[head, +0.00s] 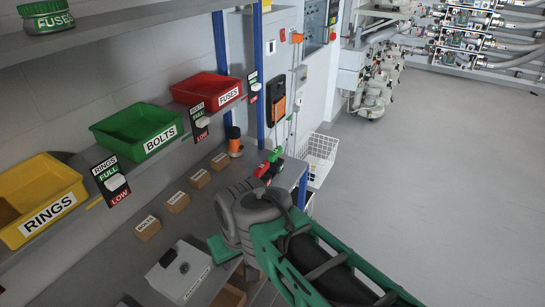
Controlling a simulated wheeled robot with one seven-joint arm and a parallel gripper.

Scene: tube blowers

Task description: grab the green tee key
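A small green piece (275,155) stands up at the far right end of the workbench, just beyond a red and black piece (264,170). It may be the handle of the green tee key, but it is too small to be sure. My grey and green arm reaches over the bench from the lower right and ends just in front of these pieces. The arm hides their lower parts. My gripper's fingers do not show, so I cannot see whether they touch anything.
Yellow (42,200), green (138,132) and red (207,91) bins sit on the shelf at left. Small cardboard boxes (177,202), an orange and black item (234,142) and a grey box (180,270) are on the bench. A white wire basket (319,158) hangs beyond. Right floor is clear.

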